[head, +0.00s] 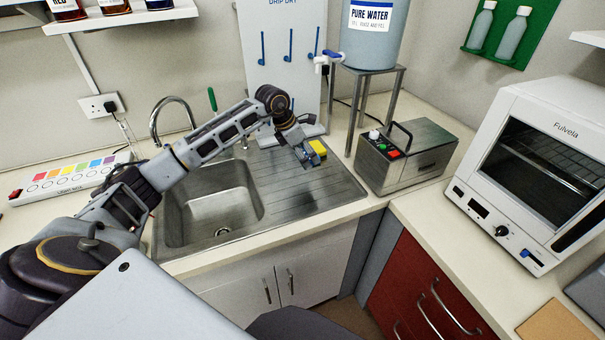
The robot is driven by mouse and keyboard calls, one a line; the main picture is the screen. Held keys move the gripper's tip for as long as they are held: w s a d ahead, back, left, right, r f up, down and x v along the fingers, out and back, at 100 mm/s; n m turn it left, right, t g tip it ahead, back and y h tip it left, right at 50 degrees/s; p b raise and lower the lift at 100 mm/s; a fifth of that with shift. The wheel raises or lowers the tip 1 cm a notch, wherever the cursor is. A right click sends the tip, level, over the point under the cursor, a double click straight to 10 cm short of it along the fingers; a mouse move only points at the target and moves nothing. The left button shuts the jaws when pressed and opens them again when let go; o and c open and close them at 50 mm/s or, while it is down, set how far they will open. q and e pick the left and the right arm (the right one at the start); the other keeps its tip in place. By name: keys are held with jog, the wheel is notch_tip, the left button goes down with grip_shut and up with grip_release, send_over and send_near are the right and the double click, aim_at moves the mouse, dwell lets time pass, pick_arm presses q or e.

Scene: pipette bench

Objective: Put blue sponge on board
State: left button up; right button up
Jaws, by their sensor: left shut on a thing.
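My left gripper (308,160) is over the ribbed metal draining board (332,186), right of the sink basin. It is shut on a small bluish thing, which looks like the blue sponge (311,163); the fingers hide much of it. I cannot tell whether the sponge touches the draining board. A yellow block (318,148), perhaps another sponge, shows just beyond the gripper. My right gripper is not in view.
A tall white drip-dry board (283,75) with blue pegs stands behind. A water tank (375,30) on a metal stand and a steel box (425,160) are to the right. The sink basin (212,212) and tap (170,105) are left of the gripper. A white oven (545,130) stands far right.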

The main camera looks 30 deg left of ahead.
pick_arm(q)
notch_tip(320, 180, down, 5)
jog(key=shift+f+p, duration=0.1)
jog(key=shift+p, duration=0.3)
jog(key=shift+f, duration=0.25)
jog(key=shift+f, duration=0.15)
notch_tip(320, 180, down, 2)
jog(key=shift+f+p, duration=0.15)
jog(key=shift+p, duration=0.15)
jog(key=shift+f, duration=0.55)
